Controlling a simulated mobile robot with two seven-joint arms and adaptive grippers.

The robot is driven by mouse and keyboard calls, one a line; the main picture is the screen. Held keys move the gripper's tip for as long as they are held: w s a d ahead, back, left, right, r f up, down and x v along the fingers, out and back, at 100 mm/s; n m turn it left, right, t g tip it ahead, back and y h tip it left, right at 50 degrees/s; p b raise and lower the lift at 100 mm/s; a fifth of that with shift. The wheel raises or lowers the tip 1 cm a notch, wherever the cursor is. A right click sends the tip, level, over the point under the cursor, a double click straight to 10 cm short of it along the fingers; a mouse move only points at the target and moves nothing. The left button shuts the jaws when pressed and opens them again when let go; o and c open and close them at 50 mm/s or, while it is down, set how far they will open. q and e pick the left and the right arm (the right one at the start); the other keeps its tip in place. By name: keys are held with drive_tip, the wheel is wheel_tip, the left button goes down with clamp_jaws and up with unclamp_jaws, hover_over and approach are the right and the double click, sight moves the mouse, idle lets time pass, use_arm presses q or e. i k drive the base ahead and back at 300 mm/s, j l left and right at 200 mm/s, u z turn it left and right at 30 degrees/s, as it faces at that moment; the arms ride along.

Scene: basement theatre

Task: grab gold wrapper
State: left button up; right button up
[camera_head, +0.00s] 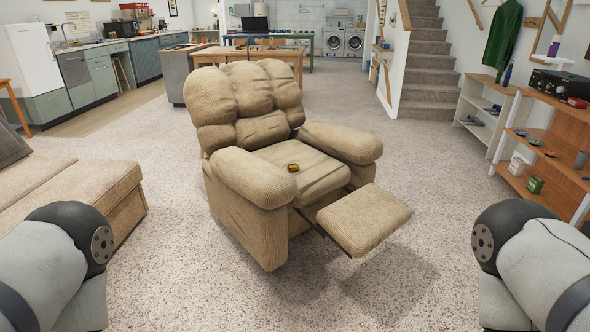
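A small gold wrapper (293,168) lies on the seat of a tan recliner armchair (240,181) in the middle of the head view. The recliner's footrest (364,218) is extended towards the lower right. Parts of my two arms show at the lower left and lower right corners, well apart from the chair. Neither of my grippers is in the picture.
A tan sofa or ottoman (105,184) stands at the left. Wooden shelves (548,180) with several small items stand at the right. Carpet (330,295) is clear in front of the chair. Stairs (429,65) rise behind at the right.

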sight(293, 167)
drive_tip(key=i+l+z, duration=0.2)
drive_tip(key=i, duration=2.2)
drive_tip(key=i+j, duration=0.4)
drive_tip(key=i, duration=0.05)
